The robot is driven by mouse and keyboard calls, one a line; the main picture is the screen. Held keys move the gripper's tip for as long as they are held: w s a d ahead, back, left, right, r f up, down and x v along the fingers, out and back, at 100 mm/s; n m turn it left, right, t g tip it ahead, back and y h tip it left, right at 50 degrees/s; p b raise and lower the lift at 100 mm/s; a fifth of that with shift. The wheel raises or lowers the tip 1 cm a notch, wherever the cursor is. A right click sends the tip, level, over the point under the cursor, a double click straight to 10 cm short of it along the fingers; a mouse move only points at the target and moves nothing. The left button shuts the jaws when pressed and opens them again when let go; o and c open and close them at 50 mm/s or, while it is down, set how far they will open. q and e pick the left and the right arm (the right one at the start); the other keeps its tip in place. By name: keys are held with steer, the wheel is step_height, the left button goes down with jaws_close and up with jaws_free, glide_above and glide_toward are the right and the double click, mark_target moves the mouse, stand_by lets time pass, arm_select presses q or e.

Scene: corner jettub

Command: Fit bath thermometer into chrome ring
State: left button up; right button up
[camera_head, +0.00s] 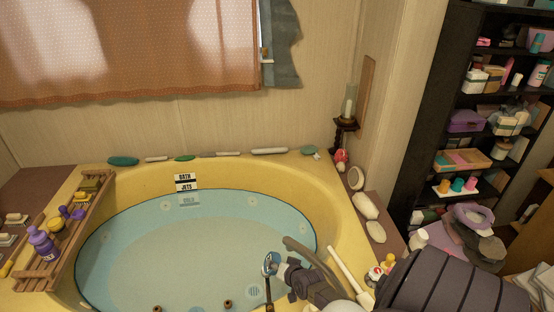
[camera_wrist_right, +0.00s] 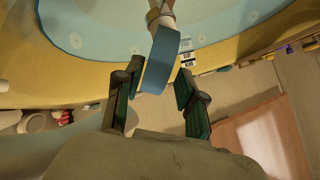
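My right gripper (camera_head: 284,272) is over the near right part of the tub's water. In the head view the blue piece (camera_head: 270,266) shows small at the gripper's tip, above a thin dark upright stem. A pale tan band (camera_wrist_right: 155,15) shows beyond the blue piece; I cannot tell whether it is the chrome ring. My left gripper is not in view.
The yellow tub rim (camera_head: 330,195) surrounds the water. A wooden rack (camera_head: 88,222) with bottles lies across the left. White stones (camera_head: 365,205) and a small yellow duck (camera_head: 388,262) sit at the right. A dark shelf (camera_head: 440,100) stands behind.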

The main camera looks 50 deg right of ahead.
steer(key=shift+o, duration=0.6)
steer(key=shift+s, duration=0.15)
steer(key=v, duration=1.1)
steer(key=shift+s+r, duration=0.25)
steer(key=shift+r, duration=0.05)
